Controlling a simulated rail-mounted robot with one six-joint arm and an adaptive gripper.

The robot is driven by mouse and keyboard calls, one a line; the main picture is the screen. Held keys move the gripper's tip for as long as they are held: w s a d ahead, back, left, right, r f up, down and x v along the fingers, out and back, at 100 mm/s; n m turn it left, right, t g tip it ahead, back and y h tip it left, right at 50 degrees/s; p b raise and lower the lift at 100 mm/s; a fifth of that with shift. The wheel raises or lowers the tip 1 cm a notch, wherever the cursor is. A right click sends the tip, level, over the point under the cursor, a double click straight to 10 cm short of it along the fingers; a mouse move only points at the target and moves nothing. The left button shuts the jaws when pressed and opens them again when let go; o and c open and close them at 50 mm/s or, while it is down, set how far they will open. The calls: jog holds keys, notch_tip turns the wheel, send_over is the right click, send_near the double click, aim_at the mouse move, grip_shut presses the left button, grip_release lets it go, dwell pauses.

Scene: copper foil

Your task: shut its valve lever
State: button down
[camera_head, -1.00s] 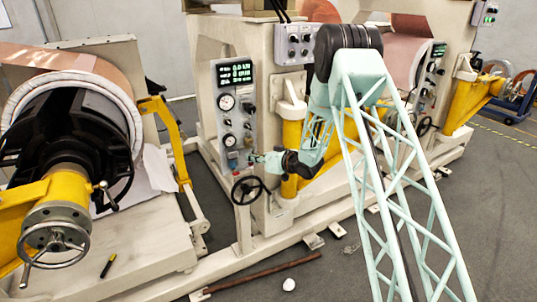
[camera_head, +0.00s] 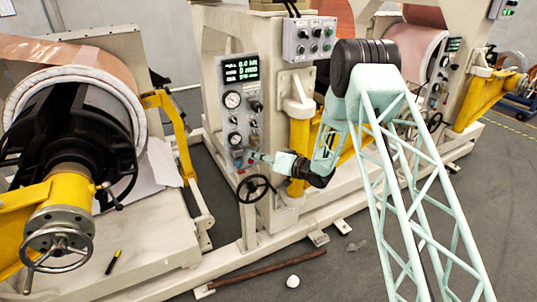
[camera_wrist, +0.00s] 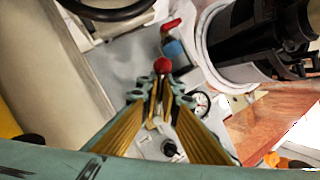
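In the wrist view a small valve with a red lever (camera_wrist: 171,24) and a blue body (camera_wrist: 176,52) stands on the grey panel just beyond my fingertips. A round red knob (camera_wrist: 162,65) shows right at the tips; whether they touch it I cannot tell. My gripper (camera_wrist: 161,82) has gold-coloured fingers whose tips lie close together; I cannot tell if they are shut. In the head view my gripper (camera_head: 250,155) reaches left to the lower part of the gauge panel (camera_head: 243,107). The valve is too small to make out there.
A black handwheel (camera_head: 257,188) stands just below my gripper. A pressure gauge (camera_wrist: 202,103) is close to the fingers in the wrist view. A yellow post (camera_head: 299,140) rises near my wrist. A large copper roll (camera_head: 75,65) is at left. The floor in front holds a rod (camera_head: 265,270).

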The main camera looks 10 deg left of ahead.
jog(key=shift+s+f, duration=0.4)
jog(key=shift+f, duration=0.2)
jog(key=c, duration=3)
grip_release()
jog(key=shift+r, duration=0.1)
jog(key=shift+o, duration=0.7)
jog(key=shift+a, duration=0.15)
jog(key=shift+w+r, duration=0.2)
jog(key=shift+r, duration=0.15)
jog(key=v, duration=1.2)
jog(key=shift+f, duration=0.1)
jog(key=shift+c, duration=0.8)
